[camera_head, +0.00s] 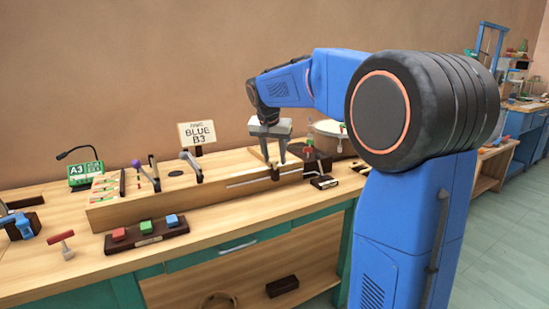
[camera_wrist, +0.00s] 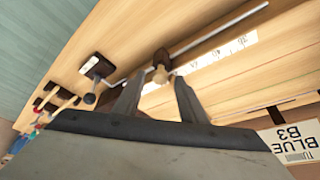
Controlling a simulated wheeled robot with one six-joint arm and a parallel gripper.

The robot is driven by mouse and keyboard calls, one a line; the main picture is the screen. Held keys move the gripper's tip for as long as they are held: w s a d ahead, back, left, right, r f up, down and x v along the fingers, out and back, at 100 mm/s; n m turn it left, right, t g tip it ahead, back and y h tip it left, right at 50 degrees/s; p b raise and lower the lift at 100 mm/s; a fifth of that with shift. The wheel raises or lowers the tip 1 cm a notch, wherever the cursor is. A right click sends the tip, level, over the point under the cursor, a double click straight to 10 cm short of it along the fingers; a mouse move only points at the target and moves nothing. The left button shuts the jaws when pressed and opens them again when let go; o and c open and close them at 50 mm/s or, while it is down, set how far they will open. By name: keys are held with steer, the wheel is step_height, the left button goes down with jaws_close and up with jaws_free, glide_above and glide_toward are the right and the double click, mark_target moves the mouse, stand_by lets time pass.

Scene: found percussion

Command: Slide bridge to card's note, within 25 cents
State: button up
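The card (camera_head: 197,133) reads BLUE B3 and stands behind the long wooden box (camera_head: 140,210); it shows upside down in the wrist view (camera_wrist: 290,142). The dark bridge (camera_head: 275,173) sits on the rod along the box's front; in the wrist view its dark block and pale knob (camera_wrist: 162,74) show beside a numbered scale strip (camera_wrist: 215,62). My gripper (camera_head: 282,158) is above the bridge, pointing down. In the wrist view its fingers (camera_wrist: 158,82) are apart, with the knob between or just beyond the tips; contact cannot be told. A green tuner display (camera_head: 86,172) reads A3.
Red, green and blue buttons sit on a dark base (camera_head: 147,234) in front of the box. A red-handled tool (camera_head: 64,243) stands at the left. Lever-like pluckers (camera_head: 192,165) rise from the box.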

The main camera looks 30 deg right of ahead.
steer(key=v, duration=1.7)
steer(key=shift+s, duration=0.1)
steer(key=s+a+f+n+y, duration=0.1)
steer(key=s+a+f+n, duration=0.1)
steer(key=s+f, duration=0.8)
steer(key=s+a+f+n+t+y, duration=0.1)
steer(key=s+a+f+n, duration=0.2)
steer(key=s+f, duration=0.7)
steer(key=s+a+f+n+y, duration=0.1)
steer(key=s+a+f+n, duration=0.1)
steer(key=s+f, duration=0.8)
steer(key=s+n, duration=0.1)
steer(key=s, duration=0.3)
steer(key=shift+s+a+n+t, duration=0.2)
steer(key=shift+a+n+t, duration=0.05)
steer(key=shift+n+t, duration=0.05)
steer(key=shift+f, duration=0.1)
steer(key=shift+c, duration=0.7)
jaws_close()
